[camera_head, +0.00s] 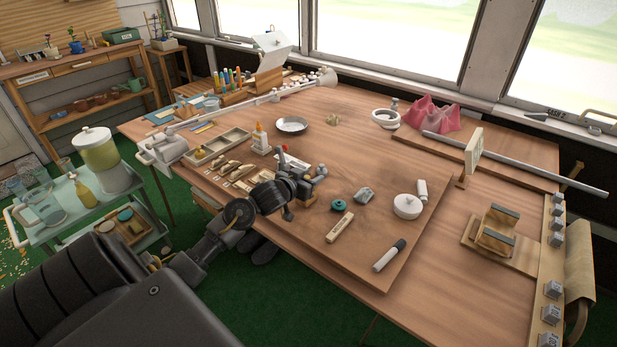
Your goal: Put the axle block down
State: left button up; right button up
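My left gripper (305,190) reaches in from the left and hangs over the front middle of the wooden work board. Its dark fingers are small in view and overlap grey parts around them, so I cannot tell whether they are shut on a block. A small grey block-like piece (364,194) lies on the board just right of the gripper, apart from it; I cannot tell whether it is the axle block. My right gripper is not in view.
A glue bottle (260,138) and metal dish (292,125) stand behind.

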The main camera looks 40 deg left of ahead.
pick_arm(q)
jog(key=shift+r, duration=0.2)
jog(key=v, duration=1.2)
jog(key=shift+p, duration=0.3)
jog(key=shift+f, duration=0.1)
